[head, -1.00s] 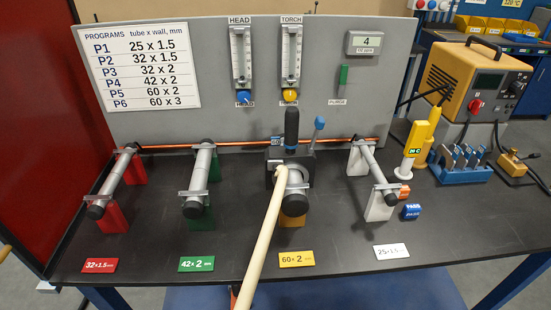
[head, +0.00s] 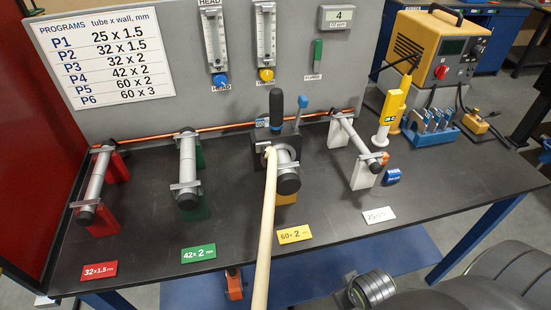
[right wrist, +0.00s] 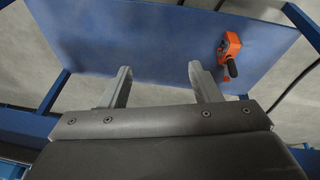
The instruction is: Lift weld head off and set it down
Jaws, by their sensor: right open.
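The weld head (head: 264,149) is a dark block with an upright black handle (head: 276,108) and a blue lever (head: 301,106). It sits around the grey tube of the yellow-tagged 60 x 2 stand, in the middle of the bench. A thick cream hose (head: 267,220) runs from it toward the front. My right gripper (right wrist: 160,84) is open and empty in the right wrist view, with a blue panel and the floor beyond its fingers. It is away from the weld head. My left gripper is not in view.
Tube stands with red (head: 99,269), green (head: 199,253) and white (head: 379,215) tags flank the weld head on the dark bench (head: 450,195). A yellow power unit (head: 432,48) stands at the back right. An orange tool (right wrist: 231,45) lies on the blue panel (right wrist: 150,35). The bench's right front is clear.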

